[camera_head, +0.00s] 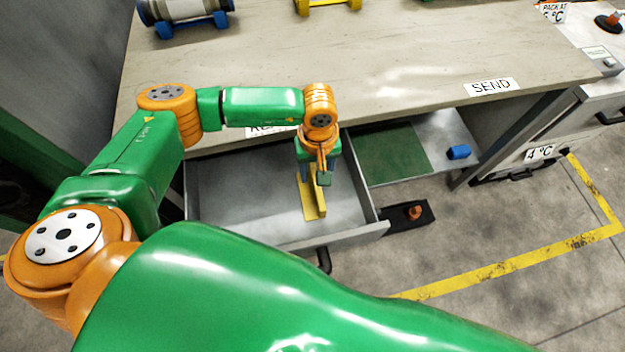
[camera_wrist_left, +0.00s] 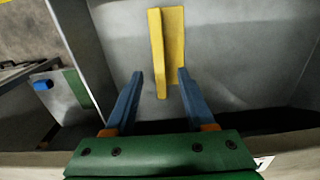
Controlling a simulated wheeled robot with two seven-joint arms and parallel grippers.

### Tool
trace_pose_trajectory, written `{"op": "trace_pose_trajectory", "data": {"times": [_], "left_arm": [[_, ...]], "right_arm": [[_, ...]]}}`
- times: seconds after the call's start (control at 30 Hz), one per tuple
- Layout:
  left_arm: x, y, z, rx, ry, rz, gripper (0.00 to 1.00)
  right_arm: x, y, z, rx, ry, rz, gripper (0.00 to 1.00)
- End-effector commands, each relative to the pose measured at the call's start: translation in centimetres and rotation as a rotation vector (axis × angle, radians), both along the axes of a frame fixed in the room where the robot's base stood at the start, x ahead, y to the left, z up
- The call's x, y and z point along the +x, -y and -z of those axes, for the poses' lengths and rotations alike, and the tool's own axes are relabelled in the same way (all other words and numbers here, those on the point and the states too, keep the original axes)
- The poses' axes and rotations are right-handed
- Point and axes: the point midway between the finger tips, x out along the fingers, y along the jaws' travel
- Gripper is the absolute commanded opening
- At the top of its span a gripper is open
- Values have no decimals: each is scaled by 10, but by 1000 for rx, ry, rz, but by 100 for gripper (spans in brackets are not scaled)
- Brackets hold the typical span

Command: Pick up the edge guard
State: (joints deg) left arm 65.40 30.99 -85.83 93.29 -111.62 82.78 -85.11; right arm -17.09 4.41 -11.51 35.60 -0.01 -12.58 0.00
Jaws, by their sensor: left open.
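The edge guard is a yellow angled strip (camera_head: 311,200) lying in the open grey drawer (camera_head: 245,205). In the left wrist view the edge guard (camera_wrist_left: 174,45) lies on the drawer floor, with one upright flange and one flat flange. My right gripper is not in view.
The bench top (camera_head: 400,50) overhangs the drawer's back. Right of the drawer is a shelf with a green mat (camera_head: 392,152) and a blue block (camera_head: 458,152). A black pedal-like tray (camera_head: 408,217) lies on the floor. A core on blue cradles (camera_head: 190,14) stands at the bench's back left.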

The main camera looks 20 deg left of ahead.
Motion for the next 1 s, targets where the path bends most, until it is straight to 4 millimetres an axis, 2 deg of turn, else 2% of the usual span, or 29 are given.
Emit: {"op": "trace_pose_trajectory", "data": {"times": [0.03,0.13,0.23,0.47,0.5,0.6,0.7,1.0], "left_arm": [[-2,0,4,1,-6,-2,55],[-4,2,24,1,-6,-1,55],[-2,2,43,1,-3,-3,55],[-2,2,47,-1,1,-1,55],[-2,2,47,-1,1,-1,50],[-2,2,47,-1,1,-2,23],[-2,2,47,-1,1,-2,0],[-2,2,47,-1,1,-2,0]], "right_arm": [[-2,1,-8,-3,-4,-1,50],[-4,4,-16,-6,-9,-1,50],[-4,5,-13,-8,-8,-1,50],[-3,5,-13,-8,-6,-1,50],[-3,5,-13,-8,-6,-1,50],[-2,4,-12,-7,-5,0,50],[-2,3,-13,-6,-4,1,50],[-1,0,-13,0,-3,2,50]]}}
